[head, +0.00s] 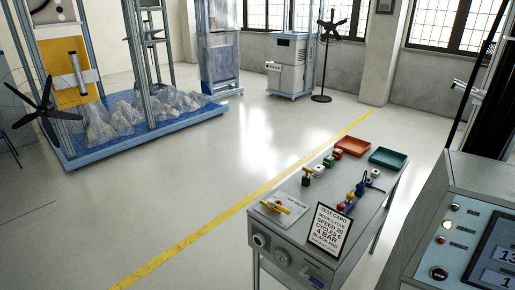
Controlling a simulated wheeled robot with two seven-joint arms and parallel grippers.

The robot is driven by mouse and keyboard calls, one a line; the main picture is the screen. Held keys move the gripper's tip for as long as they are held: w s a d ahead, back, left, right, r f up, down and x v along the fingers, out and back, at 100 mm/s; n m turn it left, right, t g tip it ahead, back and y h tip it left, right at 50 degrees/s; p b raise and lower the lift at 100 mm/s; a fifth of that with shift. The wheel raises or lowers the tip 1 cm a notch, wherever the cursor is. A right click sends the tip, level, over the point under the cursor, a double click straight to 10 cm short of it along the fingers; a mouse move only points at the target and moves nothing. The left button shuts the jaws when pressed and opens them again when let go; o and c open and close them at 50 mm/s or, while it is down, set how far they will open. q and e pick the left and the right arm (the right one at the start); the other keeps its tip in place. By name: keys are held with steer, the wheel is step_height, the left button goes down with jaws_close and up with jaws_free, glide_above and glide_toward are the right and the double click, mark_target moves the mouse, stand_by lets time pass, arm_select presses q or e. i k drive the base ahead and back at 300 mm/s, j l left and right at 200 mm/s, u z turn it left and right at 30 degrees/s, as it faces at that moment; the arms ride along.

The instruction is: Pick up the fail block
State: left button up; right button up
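A small red block (338,153) and a small green block (328,161) lie close together on the grey table (285,222), near the orange-red tray (352,146). No label can be read on either block, so I cannot tell for certain which one is the fail block; the red one looks most like it. A white piece (319,170) lies just in front of them. Neither of my grippers is in view.
A dark green tray (388,158), a test card (328,229) and several small coloured parts share the table. A control console (462,215) stands close at the right. A blue-based rig (150,130) stands at the left. The floor left of the table is clear.

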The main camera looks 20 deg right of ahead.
mark_target(337, 153)
steer(key=i+j+u, duration=0.35)
steer(key=i, duration=0.3)
steer(key=i+l+u, duration=0.1)
steer(key=i+u, duration=0.3)
steer(key=i, duration=0.25)
